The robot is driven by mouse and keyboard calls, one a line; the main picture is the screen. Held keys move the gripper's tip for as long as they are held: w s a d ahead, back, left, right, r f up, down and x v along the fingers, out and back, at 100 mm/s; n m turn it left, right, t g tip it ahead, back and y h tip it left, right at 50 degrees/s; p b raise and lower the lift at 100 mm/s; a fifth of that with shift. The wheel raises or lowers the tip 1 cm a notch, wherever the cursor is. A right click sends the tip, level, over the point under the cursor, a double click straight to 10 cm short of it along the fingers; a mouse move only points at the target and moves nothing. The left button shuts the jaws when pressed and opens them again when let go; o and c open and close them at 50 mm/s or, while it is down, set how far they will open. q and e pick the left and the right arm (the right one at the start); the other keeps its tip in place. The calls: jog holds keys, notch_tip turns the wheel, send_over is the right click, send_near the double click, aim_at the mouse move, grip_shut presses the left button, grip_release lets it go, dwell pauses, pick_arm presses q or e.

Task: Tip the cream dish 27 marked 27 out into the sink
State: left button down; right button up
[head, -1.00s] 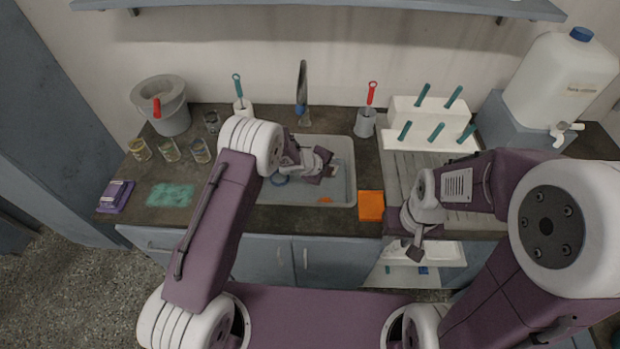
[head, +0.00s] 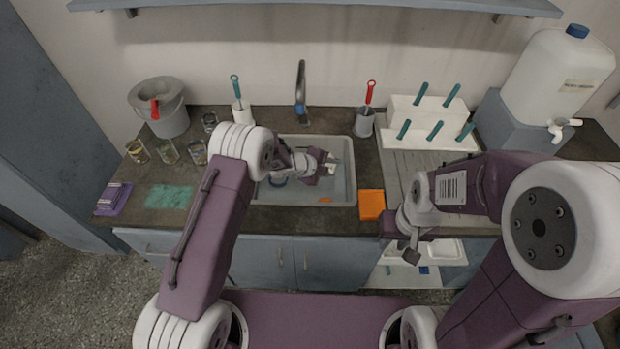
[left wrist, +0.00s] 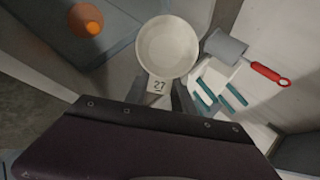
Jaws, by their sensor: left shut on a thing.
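The cream dish 27 (left wrist: 167,47) is round, with a short tab marked 27, in the left wrist view. My left gripper (left wrist: 168,96) is shut on the tab. In the head view my left gripper (head: 326,165) is over the right part of the grey sink (head: 345,190), and only a small pale part of the dish shows beside it. The dish's open face is towards the wrist camera; I cannot tell whether anything is in it. My right gripper (head: 411,250) hangs in front of the counter edge, apart from everything; its jaws are not clear.
A tap (head: 301,85) stands behind the sink. A grey pot with a red-handled brush (head: 365,120) and a white peg rack (head: 420,115) stand to the right. An orange square (head: 371,204) lies by the sink. Glass jars (head: 168,151) and a bucket (head: 165,115) stand left.

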pick_arm(q)
jog(key=shift+d, duration=0.1)
pick_arm(e)
jog(key=shift+s+f, duration=0.15)
jog(key=shift+f, duration=0.15)
pick_arm(q)
jog(key=shift+a+h+b, duration=0.25)
jog(key=shift+h+b, duration=0.05)
jog(key=shift+b, duration=0.05)
jog(key=shift+r, duration=0.1)
pick_arm(e)
jog(key=shift+s+a+f, duration=0.2)
jog(key=shift+a+f, duration=0.05)
jog(key=shift+f, duration=0.05)
jog(key=shift+f, duration=0.1)
pick_arm(q)
jog(key=shift+s+a+t+h+b, duration=0.1)
jog(key=shift+a+t+h+b, duration=0.15)
jog(key=shift+h+b, duration=0.2)
pick_arm(e)
jog(key=shift+s+a+f, duration=0.15)
jog(key=shift+a+f, duration=0.05)
jog(key=shift+a, duration=0.05)
